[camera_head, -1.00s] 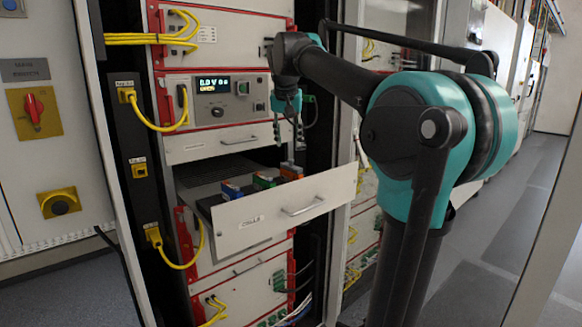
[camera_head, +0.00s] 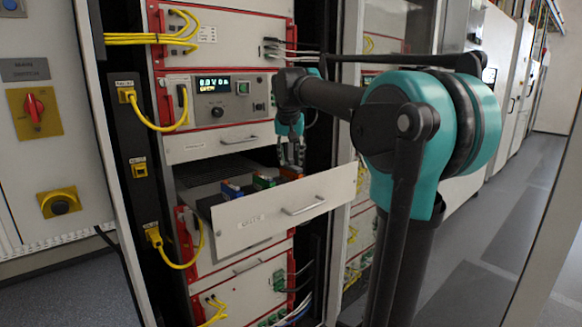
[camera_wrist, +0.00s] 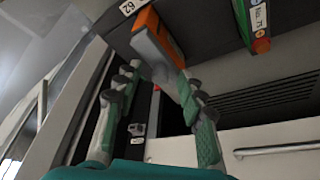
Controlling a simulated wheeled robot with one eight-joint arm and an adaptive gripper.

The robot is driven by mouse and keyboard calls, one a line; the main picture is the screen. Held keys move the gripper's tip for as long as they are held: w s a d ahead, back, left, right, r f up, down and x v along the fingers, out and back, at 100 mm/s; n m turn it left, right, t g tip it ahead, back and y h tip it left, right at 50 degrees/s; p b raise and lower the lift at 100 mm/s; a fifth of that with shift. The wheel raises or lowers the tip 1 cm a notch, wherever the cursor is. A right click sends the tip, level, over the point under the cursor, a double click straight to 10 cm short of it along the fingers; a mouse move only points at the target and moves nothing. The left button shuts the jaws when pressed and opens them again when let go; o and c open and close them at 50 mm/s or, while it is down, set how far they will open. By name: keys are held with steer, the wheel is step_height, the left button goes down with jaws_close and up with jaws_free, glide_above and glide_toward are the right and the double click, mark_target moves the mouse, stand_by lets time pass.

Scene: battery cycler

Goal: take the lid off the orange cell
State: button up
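The orange cell (camera_head: 291,172) stands in the open drawer (camera_head: 262,226), the rightmost of the coloured cells. In the wrist view the orange cell (camera_wrist: 155,42) shows an orange face and a pale side, with a grey-green part at its near end. My gripper (camera_head: 291,155) points down just above the cell. In the wrist view my gripper (camera_wrist: 165,78) has its two fingers spread, one on each side of the cell's near end. I cannot tell whether they touch it. The lid cannot be made out clearly.
A blue cell (camera_head: 231,190) and a green-and-red cell (camera_head: 263,181) stand left of the orange one. The drawer front has a handle (camera_head: 303,206). The instrument panel (camera_head: 218,98) is close above, and yellow cables (camera_head: 163,125) hang at the left.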

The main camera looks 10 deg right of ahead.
jaws_close()
steer(key=shift+r, duration=0.15)
